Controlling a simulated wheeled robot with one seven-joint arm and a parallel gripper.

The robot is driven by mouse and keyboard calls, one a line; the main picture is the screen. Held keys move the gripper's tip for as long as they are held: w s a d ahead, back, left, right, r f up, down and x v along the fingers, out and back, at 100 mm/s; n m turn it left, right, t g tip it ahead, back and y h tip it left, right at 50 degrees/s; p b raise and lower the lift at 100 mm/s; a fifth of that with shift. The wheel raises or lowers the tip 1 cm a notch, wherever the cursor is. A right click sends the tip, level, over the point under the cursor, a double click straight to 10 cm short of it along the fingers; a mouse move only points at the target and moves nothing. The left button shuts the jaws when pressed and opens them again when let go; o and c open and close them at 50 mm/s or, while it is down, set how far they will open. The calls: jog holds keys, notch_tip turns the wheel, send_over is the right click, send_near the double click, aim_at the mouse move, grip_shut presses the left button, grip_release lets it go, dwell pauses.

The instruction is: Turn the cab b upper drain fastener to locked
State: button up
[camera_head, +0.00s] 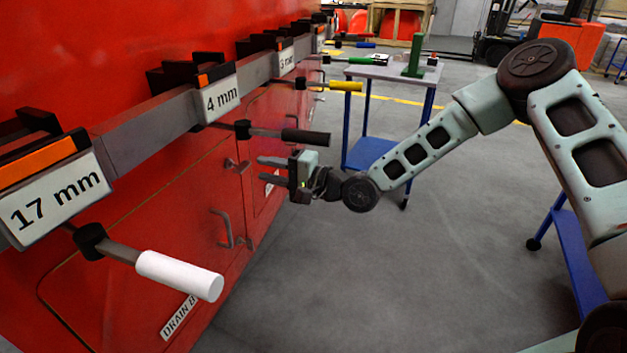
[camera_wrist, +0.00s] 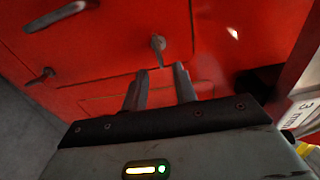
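A red drain door fills the lower left of the head view, with a "DRAIN B" plate (camera_head: 180,315) at its bottom. A small grey turn fastener (camera_head: 237,165) sits on the red panel near the upper edge. My gripper (camera_head: 261,171) is to the right of it, fingers pointing left to the panel, apart from it. In the wrist view, a grey fastener (camera_wrist: 158,46) shows just beyond and between the fingertips (camera_wrist: 156,76). The fingers are spread and empty. A second fastener (camera_wrist: 42,76) is at the left. I cannot tell locked from unlocked.
A grey bar above carries signs "17 mm" (camera_head: 58,200) and "4 mm" (camera_head: 221,99). A white lever (camera_head: 180,275) and a black lever (camera_head: 305,137) stick out from it. A grey door handle (camera_head: 224,228) is below the fastener. A blue cart (camera_head: 375,153) stands behind my gripper. Floor in front is clear.

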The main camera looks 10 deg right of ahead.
jog(key=v, duration=1.3)
jog(key=shift+b, duration=0.4)
jog(key=shift+a, duration=0.1)
jog(key=s+a+f+n+g+h+p, duration=0.2)
jog(key=s+a+f+n+g+h, duration=0.2)
jog(key=s+n+g+h, duration=0.35)
jog(key=s+d+r+n+g+h+p, duration=0.1)
jog(key=s+d+r+n+h, duration=0.1)
jog(key=s+r, duration=0.4)
jog(key=s+d+r+n+g+h+p, duration=0.1)
jog(key=s+r+n+h, duration=0.4)
jog(key=s, duration=1.1)
jog(key=shift+d+r+p, duration=0.35)
jog(key=shift+d+r, duration=0.05)
jog(key=shift+r, duration=0.2)
jog(key=shift+s+g, duration=0.1)
jog(key=shift+g, duration=0.15)
